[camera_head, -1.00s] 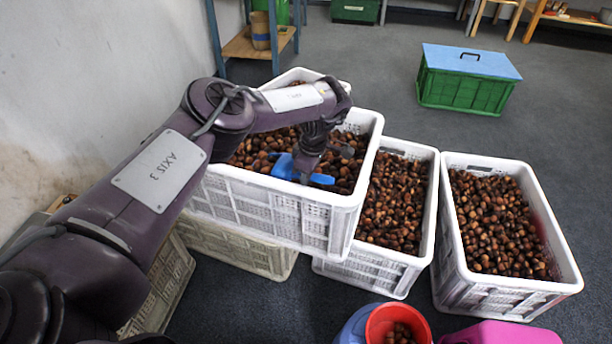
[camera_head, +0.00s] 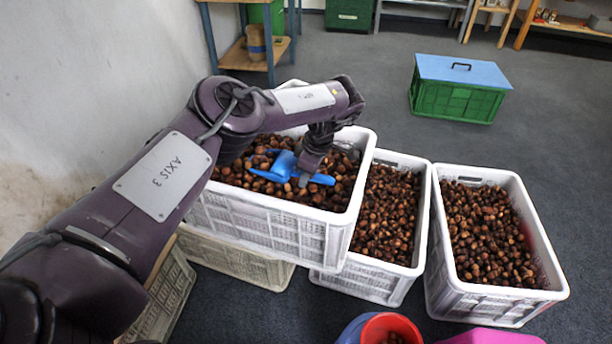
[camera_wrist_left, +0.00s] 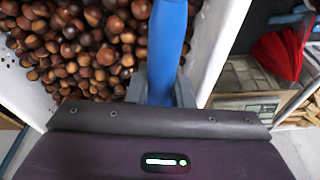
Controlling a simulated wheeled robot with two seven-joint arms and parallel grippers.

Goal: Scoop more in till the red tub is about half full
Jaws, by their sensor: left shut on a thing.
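My left gripper (camera_head: 308,176) is shut on the handle of a blue scoop (camera_head: 277,168) inside the upper white crate (camera_head: 268,224). The crate holds many brown chestnuts (camera_head: 338,192), and the scoop lies over them. In the left wrist view the blue handle (camera_wrist_left: 167,45) stands between the fingers, with chestnuts (camera_wrist_left: 85,45) to its left. The scoop's bowl is out of that view. The red tub (camera_head: 391,328) is at the bottom edge of the head view, with some chestnuts visible inside and its lower part cut off. My right gripper is not in view.
Two more white crates of chestnuts, a middle one (camera_head: 355,283) and a right one (camera_head: 480,306), stand to the right. A blue thing (camera_head: 352,331) and a pink thing (camera_head: 490,337) flank the tub. A green crate with a blue lid (camera_head: 461,88) stands on open floor behind.

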